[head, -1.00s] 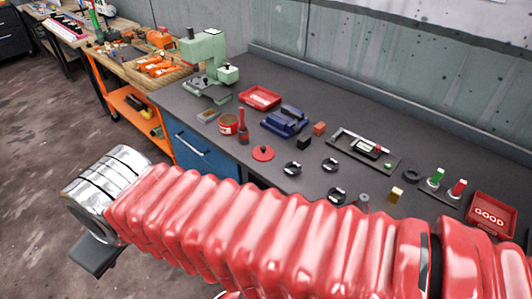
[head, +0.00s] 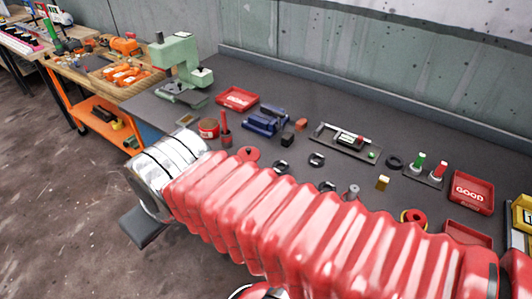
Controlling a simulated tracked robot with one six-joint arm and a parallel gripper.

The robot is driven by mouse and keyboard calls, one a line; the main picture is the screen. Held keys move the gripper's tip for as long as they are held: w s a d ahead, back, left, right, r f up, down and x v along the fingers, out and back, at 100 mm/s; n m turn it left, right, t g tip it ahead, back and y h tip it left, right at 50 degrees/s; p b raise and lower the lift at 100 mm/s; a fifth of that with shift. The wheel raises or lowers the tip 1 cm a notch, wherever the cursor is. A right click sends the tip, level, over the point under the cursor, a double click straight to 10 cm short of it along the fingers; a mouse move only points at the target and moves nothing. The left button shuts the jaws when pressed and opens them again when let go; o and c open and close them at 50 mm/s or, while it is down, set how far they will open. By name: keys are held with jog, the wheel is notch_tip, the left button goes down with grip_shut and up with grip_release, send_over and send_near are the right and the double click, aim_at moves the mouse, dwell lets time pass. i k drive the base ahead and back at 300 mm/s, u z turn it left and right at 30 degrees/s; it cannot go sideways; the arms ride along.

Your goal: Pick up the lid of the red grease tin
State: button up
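The lid (head: 249,154) is a small red disc with a knob on top. It lies flat on the dark bench (head: 330,105), just beyond my red arm sleeve, which comes close to its lower edge in the picture. The red grease tin (head: 209,128) with a pale label stands to its left, beside an upright red tool or bottle (head: 225,125). My arm crosses the lower picture and ends at the left in a shiny metal joint with a dark plate under it. No gripper fingers show.
A green press (head: 180,65), a red tray (head: 237,98) and a blue vise (head: 266,121) stand behind the tin and lid. Black rings (head: 316,159) and a small dark block (head: 287,140) lie right of the lid. A red GOOD tray (head: 471,192) is at the right.

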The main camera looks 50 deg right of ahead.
aim_at(247, 154)
jog(key=z, duration=0.15)
jog(key=i, duration=1)
jog(key=z, duration=0.05)
